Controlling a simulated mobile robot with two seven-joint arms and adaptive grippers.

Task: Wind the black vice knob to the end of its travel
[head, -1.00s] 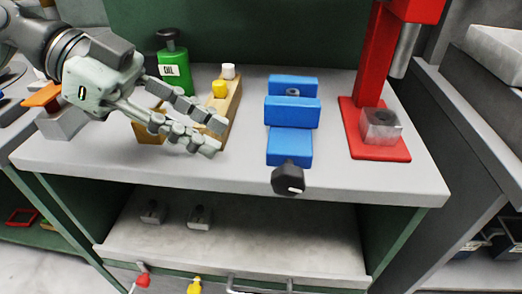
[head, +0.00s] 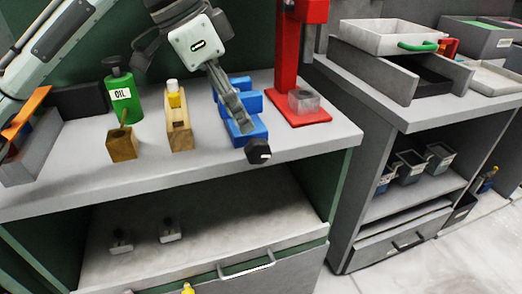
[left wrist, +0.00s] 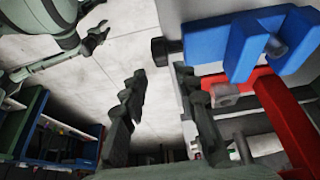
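The blue vice (head: 243,108) stands on the grey bench, with its black knob (head: 258,151) at the front edge. In the left wrist view the black knob (left wrist: 160,50) shows at the end of the blue vice (left wrist: 262,45). My left gripper (head: 246,127) is above the vice, its fingers hiding part of it. In the left wrist view my left gripper (left wrist: 160,73) is open and empty; the knob appears just past its fingertips, and I see no contact. My right gripper (left wrist: 100,22) shows at the upper left of that view, fingers apart and empty.
A red press (head: 295,60) with a clear block (head: 302,100) stands close right of the vice. A second bench (head: 400,105) is at right.

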